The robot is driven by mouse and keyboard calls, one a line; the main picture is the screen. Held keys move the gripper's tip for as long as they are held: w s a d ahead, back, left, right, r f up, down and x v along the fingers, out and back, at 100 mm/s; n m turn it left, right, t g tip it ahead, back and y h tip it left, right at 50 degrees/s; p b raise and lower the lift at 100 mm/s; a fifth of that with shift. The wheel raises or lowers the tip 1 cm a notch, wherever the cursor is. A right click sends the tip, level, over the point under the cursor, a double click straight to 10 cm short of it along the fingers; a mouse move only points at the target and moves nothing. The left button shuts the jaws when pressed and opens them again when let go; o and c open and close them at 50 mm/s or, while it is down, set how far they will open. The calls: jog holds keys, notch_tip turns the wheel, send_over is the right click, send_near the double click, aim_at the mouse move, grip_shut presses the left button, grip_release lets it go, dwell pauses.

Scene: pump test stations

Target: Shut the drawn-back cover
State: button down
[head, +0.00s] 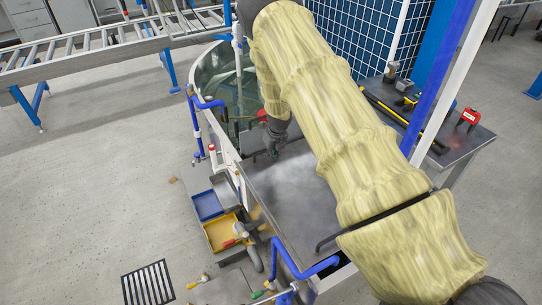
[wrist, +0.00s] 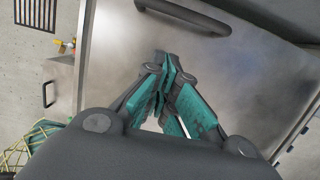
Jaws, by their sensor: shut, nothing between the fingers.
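The cover is a flat grey metal plate (head: 285,190), lying over the near part of a tank in the head view. It fills much of the wrist view (wrist: 235,75). The far part of the tank (head: 222,80) is open, showing a greenish interior behind clear walls. A black bar handle (head: 328,241) is at the cover's near right, partly hidden by my arm; a black handle also shows at the top of the wrist view (wrist: 185,28). My gripper (head: 274,152) is shut and empty over the cover's far end, away from the handle. I cannot tell whether it touches the plate.
Blue pipes (head: 303,270) stand at the tank's near left corner. Blue (head: 207,205) and yellow (head: 221,232) bins sit left of it. A blue-and-white post (head: 440,75) and a tool bench (head: 465,140) stand right. A roller conveyor (head: 90,50) runs behind. The left floor is mostly clear.

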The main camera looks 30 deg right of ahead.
jog(key=v, duration=0.7)
jog(key=shift+s+d+b, duration=0.15)
jog(key=shift+s+b, duration=0.05)
jog(key=shift+b, duration=0.25)
